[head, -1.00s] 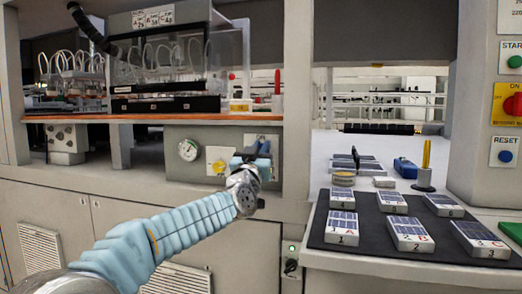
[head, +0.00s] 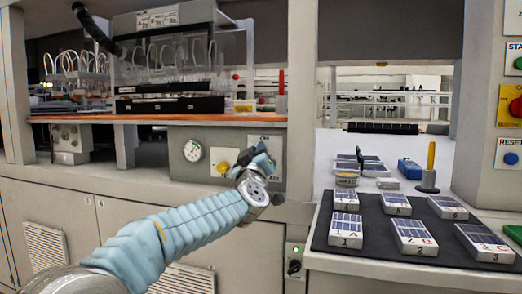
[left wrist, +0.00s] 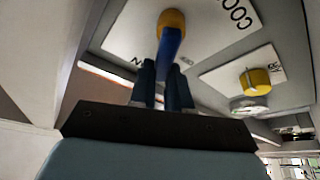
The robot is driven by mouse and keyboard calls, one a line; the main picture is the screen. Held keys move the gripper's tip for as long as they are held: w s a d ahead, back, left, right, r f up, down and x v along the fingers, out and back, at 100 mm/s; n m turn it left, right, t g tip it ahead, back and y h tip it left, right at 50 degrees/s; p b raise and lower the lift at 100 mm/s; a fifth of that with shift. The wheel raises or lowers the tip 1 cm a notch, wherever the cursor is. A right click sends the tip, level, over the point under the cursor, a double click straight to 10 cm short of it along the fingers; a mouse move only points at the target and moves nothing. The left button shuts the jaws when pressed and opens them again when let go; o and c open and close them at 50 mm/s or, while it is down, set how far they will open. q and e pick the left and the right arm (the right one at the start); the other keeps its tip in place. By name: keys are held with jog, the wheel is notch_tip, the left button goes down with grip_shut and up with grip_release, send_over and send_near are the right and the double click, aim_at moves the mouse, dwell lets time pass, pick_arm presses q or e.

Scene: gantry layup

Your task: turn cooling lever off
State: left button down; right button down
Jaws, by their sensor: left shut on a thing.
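The cooling lever shows in the left wrist view as a blue handle (left wrist: 170,46) on a yellow hub (left wrist: 172,20), on a white plate (left wrist: 215,22) with partly visible lettering "COO". My left gripper (left wrist: 166,88) is shut on the handle, with one dark blue finger on each side. In the head view my left gripper (head: 260,158) is at the right part of the grey panel (head: 207,138) under the orange-edged shelf. It hides the lever and most of its plate there; "ON" shows near the plate's top. The right gripper is not in view.
A round gauge (head: 192,151) and a yellow knob (head: 223,168) sit left of the gripper on the same panel. A post (head: 300,110) stands close on the right. Beyond it, a dark mat (head: 375,228) holds several labelled blocks.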

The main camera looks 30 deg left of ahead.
pick_arm(q)
jog(key=n+g+p, duration=0.1)
jog(key=n, duration=0.2)
jog(key=a+f+n+g+y+p, duration=0.1)
jog(key=n, duration=0.3)
jog(key=a+f+n+g+p, duration=0.1)
jog(key=n+g, duration=0.1)
jog(key=n, duration=0.1)
jog(key=shift+s+f+n+y, duration=0.15)
jog(key=shift+s+n+y, duration=0.1)
jog(key=shift+n+y, duration=0.15)
jog(key=shift+f+n+g+p, duration=0.3)
jog(key=shift+f+n+p, duration=0.05)
jog(key=shift+n, duration=0.4)
jog(key=shift+f+n+g+p, duration=0.3)
jog(key=shift+f+n+p, duration=0.05)
jog(key=shift+n, duration=0.4)
jog(key=c, duration=1.1)
grip_release()
jog(key=b+v, duration=0.2)
jog(key=v, duration=1.1)
jog(key=shift+s+d+r, duration=0.15)
jog(key=shift+s, duration=0.25)
